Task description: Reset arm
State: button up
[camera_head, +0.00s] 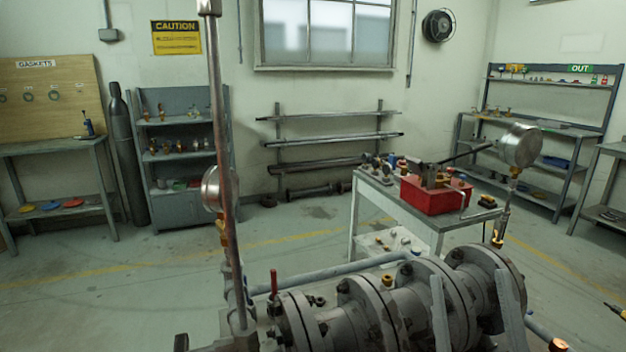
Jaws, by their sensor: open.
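My gripper (468,273) shows at the bottom right as two pale grey fingers pointing up the picture. They are spread apart, with no object visible held between them. They overlap the grey flanged valve and pipe assembly (365,312) in the picture; I cannot tell whether they touch it. The rest of my arm is below the frame or hidden.
A tall pipe (222,130) with a pressure gauge (212,188) rises at left; another gauge (521,146) stands at right. A red toolbox (435,197) sits on a workbench (400,215) behind the valve. Open floor (130,290) lies at left.

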jog(key=s+d+f+m+g+h, duration=0.1)
jog(key=s+f+m+g+h, duration=0.1)
jog(key=s+f+m+g, duration=0.35)
jog(key=s+d+f+m+g+h, duration=0.1)
jog(key=s+f+m+g+h, duration=0.15)
jog(key=s+f, duration=0.65)
jog(key=s+f+n+g+y+p, duration=0.1)
jog(key=s+f+g, duration=0.4)
jog(key=s+f, duration=0.6)
jog(key=s+n+y, duration=0.1)
jog(key=s+y, duration=0.1)
jog(key=s, duration=0.2)
jog(key=shift+n, duration=0.4)
